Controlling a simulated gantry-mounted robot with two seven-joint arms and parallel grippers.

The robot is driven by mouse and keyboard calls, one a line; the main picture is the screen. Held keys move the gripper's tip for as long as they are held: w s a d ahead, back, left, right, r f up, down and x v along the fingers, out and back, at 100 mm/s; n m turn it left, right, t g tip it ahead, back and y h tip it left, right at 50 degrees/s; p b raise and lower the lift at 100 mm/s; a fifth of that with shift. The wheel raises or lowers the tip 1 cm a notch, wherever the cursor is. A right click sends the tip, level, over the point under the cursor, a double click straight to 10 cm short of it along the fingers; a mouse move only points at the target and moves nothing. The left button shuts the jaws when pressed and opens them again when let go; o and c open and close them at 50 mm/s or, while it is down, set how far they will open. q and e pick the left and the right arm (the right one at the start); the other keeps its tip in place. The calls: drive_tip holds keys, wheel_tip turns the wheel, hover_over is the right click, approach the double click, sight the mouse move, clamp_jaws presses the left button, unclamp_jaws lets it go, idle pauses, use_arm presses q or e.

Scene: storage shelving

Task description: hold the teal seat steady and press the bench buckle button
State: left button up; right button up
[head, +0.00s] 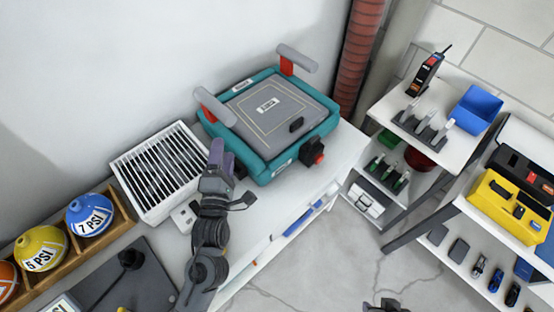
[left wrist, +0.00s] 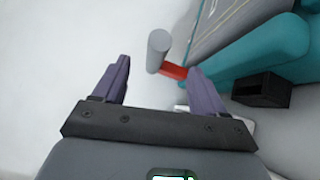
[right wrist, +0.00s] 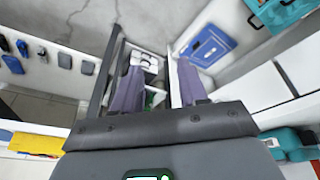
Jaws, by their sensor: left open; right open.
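The teal seat (head: 262,165) with a grey padded top lies on the white bench against the wall. It has two grey armrests on red brackets, one at its left corner (head: 215,107) and one at the back (head: 297,58). A black buckle with a red button (head: 318,158) is on its front right side. My left gripper (head: 220,155) is open and empty beside the seat's left side. In the left wrist view, an armrest (left wrist: 158,48) shows beyond and between the open fingers. My right gripper (right wrist: 160,85) is open and empty, low at the head view's bottom edge, away from the seat.
A white slatted crate (head: 160,170) stands left of the seat. Blue and yellow PSI balls (head: 88,215) sit in a wooden rack further left. Shelves with a blue bin (head: 474,108) and a yellow case (head: 510,205) are at the right. Open floor (head: 330,260) lies between.

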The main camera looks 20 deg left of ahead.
sight(228, 120)
drive_tip(key=w+a+f+n+t+y, duration=0.2)
drive_tip(key=w+a+f+t+y, duration=0.15)
drive_tip(key=w+a+y, duration=0.35)
drive_tip(key=w+a+f+n+t+y, duration=0.3)
drive_tip(key=w+a+f+y, duration=0.15)
drive_tip(key=w+a, duration=0.4)
use_arm(q)
drive_tip(key=x, duration=1.1)
drive_tip(key=shift+a, duration=0.15)
use_arm(e)
drive_tip(key=w+d+r+n+y, duration=0.3)
drive_tip(key=w+r, duration=0.8)
drive_tip(key=w, duration=0.4)
drive_tip(key=shift+d, duration=0.7)
drive_tip(key=shift+g+y, duration=0.25)
use_arm(q)
clamp_jaws()
